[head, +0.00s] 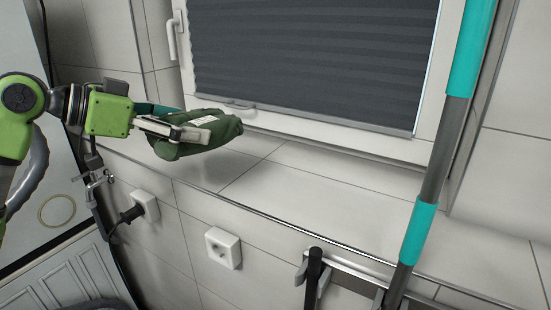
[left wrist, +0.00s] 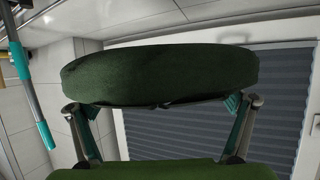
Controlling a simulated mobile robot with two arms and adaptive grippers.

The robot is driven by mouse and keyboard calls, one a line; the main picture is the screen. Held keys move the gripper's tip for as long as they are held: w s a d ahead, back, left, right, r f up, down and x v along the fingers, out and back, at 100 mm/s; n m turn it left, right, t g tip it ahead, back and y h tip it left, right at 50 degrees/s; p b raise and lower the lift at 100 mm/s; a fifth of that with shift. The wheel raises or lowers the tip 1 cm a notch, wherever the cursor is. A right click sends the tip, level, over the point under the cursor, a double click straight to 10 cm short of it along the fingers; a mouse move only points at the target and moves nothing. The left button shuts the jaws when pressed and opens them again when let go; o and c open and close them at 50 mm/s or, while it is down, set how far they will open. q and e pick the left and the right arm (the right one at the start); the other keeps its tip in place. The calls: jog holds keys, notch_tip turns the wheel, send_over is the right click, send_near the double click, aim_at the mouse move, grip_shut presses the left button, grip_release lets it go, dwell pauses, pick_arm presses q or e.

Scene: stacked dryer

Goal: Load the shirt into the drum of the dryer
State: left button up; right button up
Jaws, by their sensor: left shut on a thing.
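The shirt (head: 218,133) is a dark green folded bundle. My left gripper (head: 200,136) is shut on it and holds it up in front of the window, above the tiled ledge. In the left wrist view the shirt (left wrist: 160,75) spans the space between the two fingers as a rounded roll. My right gripper is not in view. The dryer's drum opening is not visible; only parts of white appliance-like panels (head: 55,210) show at the left edge, partly behind my left arm.
A tiled ledge (head: 310,190) runs below the window with its dark blind (head: 315,65). A grey and turquoise pole (head: 440,150) stands at the right. A socket with a plug (head: 145,205) and an empty socket (head: 223,248) are on the wall below. The ledge is clear.

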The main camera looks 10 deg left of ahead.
pick_arm(q)
jog(key=shift+w+d+f+p, duration=0.1)
jog(key=shift+w+d+p, duration=0.3)
jog(key=shift+w+d, duration=0.4)
jog(key=w+d+f+p, duration=0.1)
jog(key=w, duration=0.1)
jog(key=w+d+f+p, duration=0.1)
jog(key=w, duration=0.1)
jog(key=w+d+f+p, duration=0.1)
jog(key=w, duration=0.1)
jog(key=shift+w+d+f, duration=0.1)
jog(key=shift+w+f, duration=0.1)
jog(key=shift+f, duration=0.1)
jog(key=w+f, duration=0.1)
jog(key=w+d+f+p, duration=0.1)
jog(key=w+d+f, duration=0.1)
jog(key=f, duration=0.1)
jog(key=shift+w+f+p, duration=0.25)
jog(key=shift+f+p, duration=0.05)
jog(key=shift+f, duration=0.25)
jog(key=f, duration=0.1)
jog(key=f+p, duration=0.2)
jog(key=shift+w+d, duration=0.2)
jog(key=shift+w, duration=0.1)
jog(key=shift+f, duration=0.35)
jog(key=shift+s, duration=0.1)
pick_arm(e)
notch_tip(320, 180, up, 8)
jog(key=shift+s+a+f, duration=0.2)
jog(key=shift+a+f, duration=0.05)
